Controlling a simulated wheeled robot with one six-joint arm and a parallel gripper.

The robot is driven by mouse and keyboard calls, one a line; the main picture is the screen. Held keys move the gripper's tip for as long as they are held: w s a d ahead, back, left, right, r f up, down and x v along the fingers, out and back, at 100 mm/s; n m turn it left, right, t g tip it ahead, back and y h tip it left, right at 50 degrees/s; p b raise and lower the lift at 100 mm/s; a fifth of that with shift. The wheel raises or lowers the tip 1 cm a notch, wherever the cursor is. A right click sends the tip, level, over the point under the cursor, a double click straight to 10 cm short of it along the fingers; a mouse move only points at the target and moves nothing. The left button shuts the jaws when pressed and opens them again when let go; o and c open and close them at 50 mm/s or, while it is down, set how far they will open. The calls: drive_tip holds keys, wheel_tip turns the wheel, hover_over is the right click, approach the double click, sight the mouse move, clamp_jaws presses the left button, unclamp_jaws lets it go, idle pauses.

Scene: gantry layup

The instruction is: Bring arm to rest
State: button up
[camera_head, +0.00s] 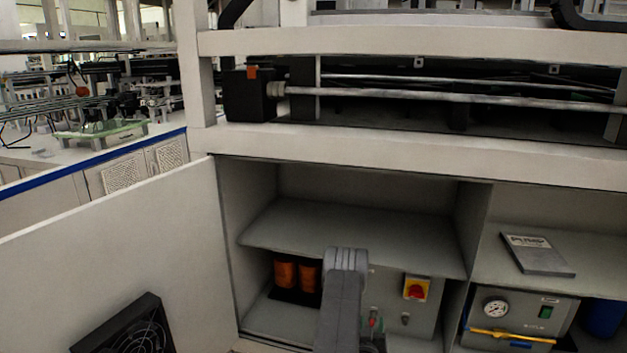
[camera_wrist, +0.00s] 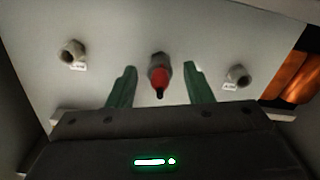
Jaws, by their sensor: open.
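My gripper (camera_wrist: 158,72) is open in the wrist view, its two green fingers apart with their tips towards a pale grey panel (camera_wrist: 110,45). A red part with a dark tip (camera_wrist: 159,80), on a grey collar on the panel, shows between the fingers, with a visible gap on each side. I cannot tell the depth between the fingertips and this part. In the head view my grey arm (camera_head: 343,300) reaches into the lower cabinet, and the red part (camera_head: 373,318) shows just right of it. My gripper is mostly hidden or unclear there.
The cabinet shelf (camera_head: 360,238) lies above my arm. Orange coils (camera_head: 297,275) stand left, a red-yellow switch (camera_head: 416,288) right. An open door (camera_head: 130,250) with a fan (camera_head: 125,330) is at left; a gauge unit (camera_head: 520,317) at right.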

drive_tip(key=shift+m, duration=1.1)
